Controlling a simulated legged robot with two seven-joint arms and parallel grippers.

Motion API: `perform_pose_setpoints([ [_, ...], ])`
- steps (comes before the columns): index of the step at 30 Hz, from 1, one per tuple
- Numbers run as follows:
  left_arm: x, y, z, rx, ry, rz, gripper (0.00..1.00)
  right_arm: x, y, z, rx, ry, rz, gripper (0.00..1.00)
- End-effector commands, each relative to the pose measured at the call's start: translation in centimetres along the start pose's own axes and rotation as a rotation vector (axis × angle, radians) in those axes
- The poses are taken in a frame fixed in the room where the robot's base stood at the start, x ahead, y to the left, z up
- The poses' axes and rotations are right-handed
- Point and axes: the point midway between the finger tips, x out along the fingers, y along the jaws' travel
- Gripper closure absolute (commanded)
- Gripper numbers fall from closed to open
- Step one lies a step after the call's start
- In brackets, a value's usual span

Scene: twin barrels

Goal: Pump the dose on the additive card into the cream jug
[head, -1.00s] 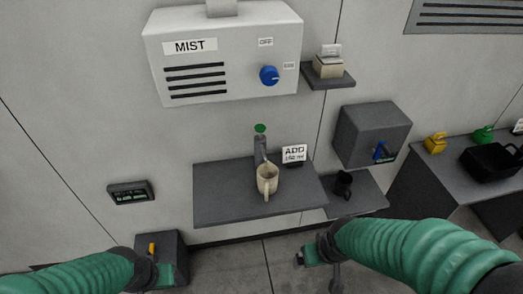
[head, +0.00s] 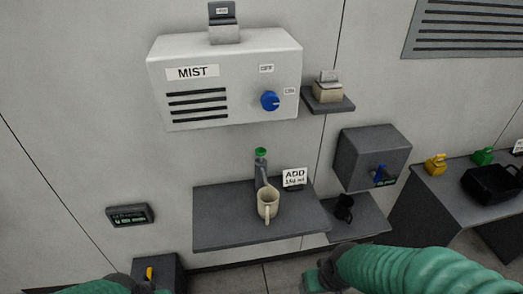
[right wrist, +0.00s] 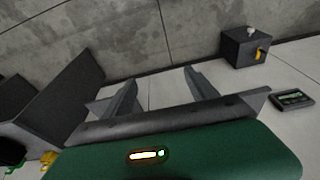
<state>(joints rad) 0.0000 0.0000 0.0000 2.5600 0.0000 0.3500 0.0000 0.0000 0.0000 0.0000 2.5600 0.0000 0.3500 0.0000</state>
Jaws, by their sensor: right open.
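The cream jug (head: 268,206) stands upright on a dark grey wall shelf (head: 225,215). A grey pump bottle with a green top (head: 260,160) stands just behind it, its spout reaching down toward the jug's mouth. The white additive card (head: 294,177) beside it reads ADD, with a small dose line too blurred to read surely. My right gripper (head: 315,278) is below the shelf at the bottom edge; its empty, spread fingers show in the right wrist view (right wrist: 160,92). My left gripper (head: 145,286) is at the bottom edge, partly cut off, its jaws unclear.
A white MIST box (head: 225,105) with a blue knob (head: 270,101) hangs above the shelf. To the right are a dark box (head: 370,155) with a blue lever and a lower shelf with a black mug (head: 344,208). A side table (head: 450,195) holds a black tray.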

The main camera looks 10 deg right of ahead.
Motion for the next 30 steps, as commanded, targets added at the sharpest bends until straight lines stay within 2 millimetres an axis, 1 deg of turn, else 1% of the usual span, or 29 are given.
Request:
perform_pose_setpoints([
  [1,0.00,0.00,0.00,0.000,0.000,0.000,1.00,0.00,0.00,0.00,0.000,0.000,0.000,0.40],
  [2,0.00,0.00,0.00,0.000,0.000,0.000,1.00,0.00,0.00,0.00,0.000,0.000,0.000,0.44],
  [12,0.00,0.00,0.00,0.000,0.000,0.000,1.00,0.00,0.00,0.00,0.000,0.000,0.000,0.89],
  [15,0.00,0.00,0.00,0.000,0.000,0.000,1.00,0.00,0.00,0.00,0.000,0.000,0.000,1.00],
  [30,0.00,0.00,0.00,0.000,0.000,0.000,1.00,0.00,0.00,0.00,0.000,0.000,0.000,1.00],
])
